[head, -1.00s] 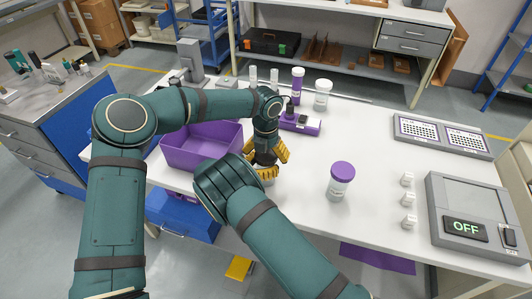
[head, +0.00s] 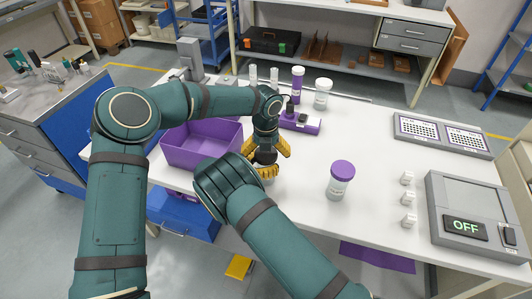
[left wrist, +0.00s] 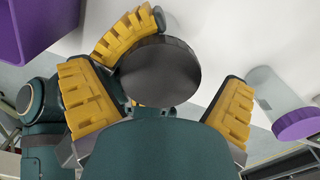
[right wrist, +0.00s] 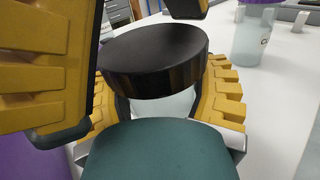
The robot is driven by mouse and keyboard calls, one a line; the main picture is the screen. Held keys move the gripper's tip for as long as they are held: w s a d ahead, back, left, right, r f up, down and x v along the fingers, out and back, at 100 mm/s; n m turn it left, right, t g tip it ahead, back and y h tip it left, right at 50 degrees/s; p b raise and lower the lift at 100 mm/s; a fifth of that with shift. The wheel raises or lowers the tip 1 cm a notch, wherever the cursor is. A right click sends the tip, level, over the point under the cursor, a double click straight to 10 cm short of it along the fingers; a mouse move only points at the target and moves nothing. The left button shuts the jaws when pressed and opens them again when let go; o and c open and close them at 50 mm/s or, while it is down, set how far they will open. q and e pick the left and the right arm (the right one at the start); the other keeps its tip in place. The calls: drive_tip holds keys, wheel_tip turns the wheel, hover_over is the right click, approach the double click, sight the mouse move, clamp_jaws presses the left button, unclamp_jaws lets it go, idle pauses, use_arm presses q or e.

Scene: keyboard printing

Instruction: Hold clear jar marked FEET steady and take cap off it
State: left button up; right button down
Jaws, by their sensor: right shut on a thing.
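The clear jar (right wrist: 165,107) shows only as a strip in the right wrist view, under a wide black cap (right wrist: 153,55). The cap sits on it, and no FEET mark is readable. My right gripper (head: 266,172) is shut on the jar, its yellow fingers on both sides below the cap. My left gripper (head: 267,147) is just above. In the left wrist view the black cap (left wrist: 160,72) lies between my left gripper's wide-spread fingers, with gaps on both sides. One yellow right finger also shows beside the cap there. In the head view the grippers hide most of the jar.
A purple-capped clear jar (head: 340,183) stands to the right. A purple bin (head: 200,150) is close on the left. Behind are a purple rack (head: 302,124), a purple bottle (head: 297,85) and a white-capped jar (head: 322,95). Small white vials and a grey OFF device (head: 478,215) stand at far right.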

use_arm(q)
drive_tip(key=shift+r, duration=2.25)
drive_tip(key=shift+d+r+n, duration=0.1)
drive_tip(key=shift+r+n, duration=0.2)
drive_tip(key=shift+r, duration=1.4)
drive_tip(key=shift+n, duration=0.3)
drive_tip(key=shift+f, duration=3.9)
drive_tip(key=shift+c, duration=0.2)
